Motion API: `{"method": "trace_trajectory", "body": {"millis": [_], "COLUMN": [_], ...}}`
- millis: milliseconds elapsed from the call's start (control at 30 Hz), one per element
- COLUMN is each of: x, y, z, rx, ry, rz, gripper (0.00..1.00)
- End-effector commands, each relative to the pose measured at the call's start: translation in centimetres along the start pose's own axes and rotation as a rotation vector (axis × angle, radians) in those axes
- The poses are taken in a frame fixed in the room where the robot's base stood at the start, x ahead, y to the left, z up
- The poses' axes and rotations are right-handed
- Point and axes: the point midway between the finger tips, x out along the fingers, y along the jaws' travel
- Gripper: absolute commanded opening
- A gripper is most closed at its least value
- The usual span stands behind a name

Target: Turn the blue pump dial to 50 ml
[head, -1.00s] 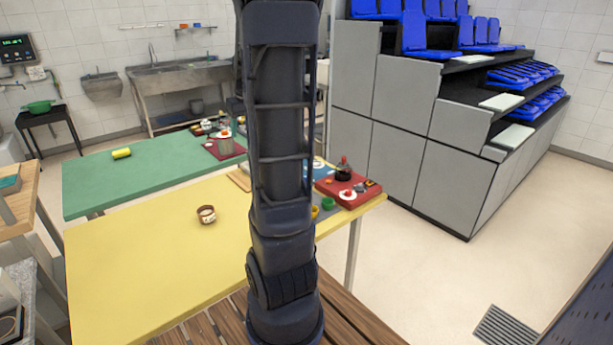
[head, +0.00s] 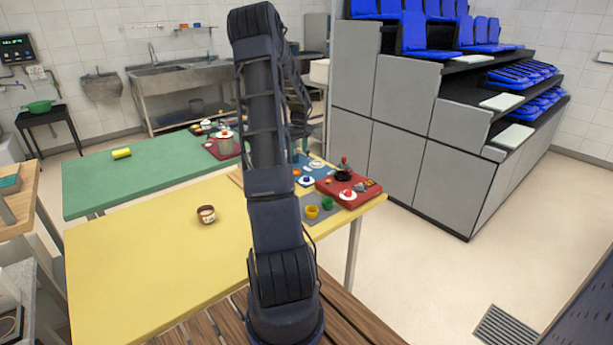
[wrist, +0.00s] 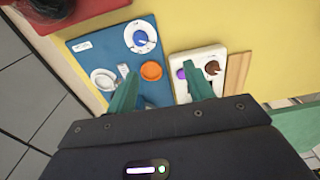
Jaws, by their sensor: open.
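The blue pump dial (wrist: 143,39) is a blue knob on a round white base with dark marks, on a blue board (wrist: 85,52). In the head view, the blue dial (head: 306,180) shows just right of my arm; its marks are too small to read. My gripper (wrist: 162,72) is open, its two teal fingers spread above the boards. The dial lies beyond the fingertips, toward the top of the wrist view, apart from them. An orange cap (wrist: 151,71) is near the left fingertip. In the head view my arm hides the fingers.
A white cup-like part (wrist: 103,78) shares the blue board. A white board (wrist: 210,55) with purple and brown parts is beside it. A red board (head: 368,186) with a dark-handled item stands close by. The yellow table (head: 140,250) is mostly clear, apart from a small brown cup (head: 206,214).

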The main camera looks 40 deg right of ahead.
Motion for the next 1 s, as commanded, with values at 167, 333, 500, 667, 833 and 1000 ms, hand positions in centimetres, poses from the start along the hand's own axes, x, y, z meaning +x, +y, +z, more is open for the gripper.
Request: {"method": "trace_trajectory", "body": {"millis": [167, 333, 500, 667, 833, 1000], "x": [2.8, 3.8, 5.4, 8.0, 10.9, 13.1], "y": [3.3, 4.2, 4.2, 4.2, 4.2, 4.2], "z": [0.5, 0.7, 0.7, 0.8, 1.0, 1.0], "rx": [-0.007, -0.012, -0.011, -0.011, -0.011, -0.011], "ry": [-0.027, -0.035, -0.035, -0.036, -0.037, -0.036], "rz": [0.008, 0.010, 0.009, 0.009, 0.008, 0.009], "gripper": [0.52, 0.52, 0.52, 0.52, 0.52, 0.52]}}
